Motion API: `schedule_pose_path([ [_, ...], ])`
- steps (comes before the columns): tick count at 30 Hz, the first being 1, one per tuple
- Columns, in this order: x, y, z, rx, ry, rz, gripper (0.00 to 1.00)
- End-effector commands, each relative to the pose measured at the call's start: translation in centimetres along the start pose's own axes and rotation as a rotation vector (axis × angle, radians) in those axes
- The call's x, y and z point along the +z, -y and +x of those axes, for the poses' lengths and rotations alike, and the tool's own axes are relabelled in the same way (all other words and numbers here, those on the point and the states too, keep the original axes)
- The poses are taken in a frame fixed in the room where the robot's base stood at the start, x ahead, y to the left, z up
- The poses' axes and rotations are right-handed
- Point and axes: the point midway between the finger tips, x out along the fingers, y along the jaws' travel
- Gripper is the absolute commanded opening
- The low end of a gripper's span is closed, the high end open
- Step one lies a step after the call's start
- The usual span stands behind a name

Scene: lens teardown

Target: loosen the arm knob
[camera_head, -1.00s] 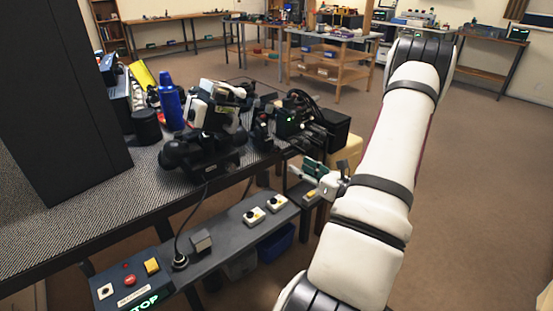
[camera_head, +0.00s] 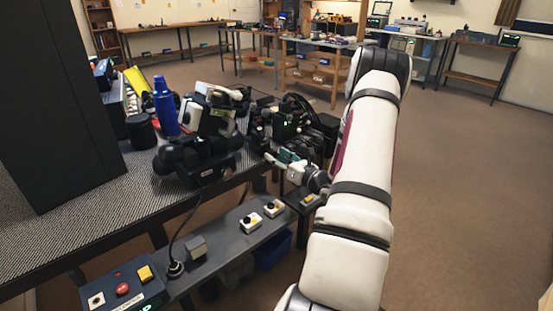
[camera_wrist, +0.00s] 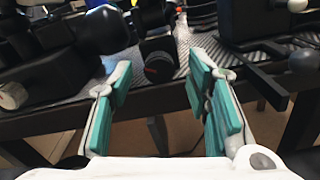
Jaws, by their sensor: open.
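My gripper (camera_head: 282,161) is open and empty at the front edge of the table. In the wrist view its teal-padded fingers (camera_wrist: 160,80) stand wide apart, pointing at the table. I cannot tell for sure which part is the arm knob. In the wrist view, a black cylinder (camera_wrist: 158,58) with red marking sits beyond the gap between the fingers. A grey round knob (camera_wrist: 304,60) is at the right edge, and a pale ribbed knob (camera_wrist: 13,95) is at the left. The fingers appear to touch none of them. Black equipment (camera_head: 200,160) stands left of my gripper.
The dark patterned table (camera_head: 70,215) also holds a blue bottle (camera_head: 165,108) and a black jar (camera_head: 140,131). Below its front edge runs a lower shelf (camera_head: 222,247) with button boxes and a cable. The floor (camera_head: 460,180) at right is clear.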

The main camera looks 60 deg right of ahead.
Motion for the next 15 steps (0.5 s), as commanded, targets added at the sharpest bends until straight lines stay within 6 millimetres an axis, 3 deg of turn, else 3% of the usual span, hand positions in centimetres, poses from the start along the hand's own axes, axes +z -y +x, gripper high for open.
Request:
schedule_pose_path([
  [11,0.00,-0.03,0.67,0.000,0.000,0.001,0.45],
  [15,-0.01,-0.03,0.66,0.000,0.000,0.000,0.17],
])
